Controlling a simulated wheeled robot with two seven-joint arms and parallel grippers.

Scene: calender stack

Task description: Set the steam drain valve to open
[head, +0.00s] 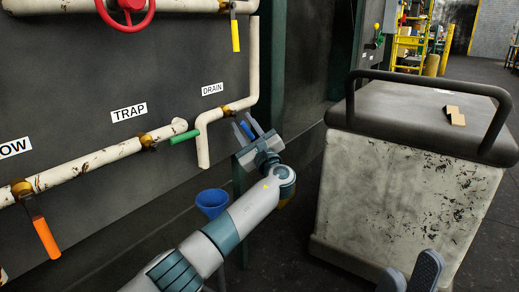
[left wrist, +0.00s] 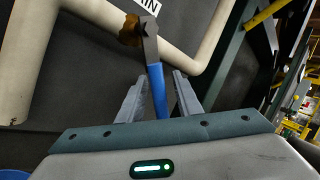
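The steam drain valve (head: 228,109) sits on a cream pipe beside the DRAIN label (head: 212,89). Its blue lever (head: 246,129) is partly hidden by my left gripper (head: 245,120) in the head view. In the left wrist view, the blue lever (left wrist: 158,90) hangs from the brass valve body (left wrist: 133,30) and runs between the two grey fingers of my left gripper (left wrist: 159,78). The fingers are open, with a gap on each side of the lever. My right gripper (head: 409,270) shows at the bottom edge, fingers apart, with nothing seen between them.
A green lever (head: 186,135) is on the valve by the TRAP label (head: 129,112). Orange (head: 46,238) and yellow (head: 235,36) levers and a red handwheel (head: 125,13) are on other pipes. A blue funnel (head: 212,203) stands below. A worn grey cart (head: 410,180) stands right.

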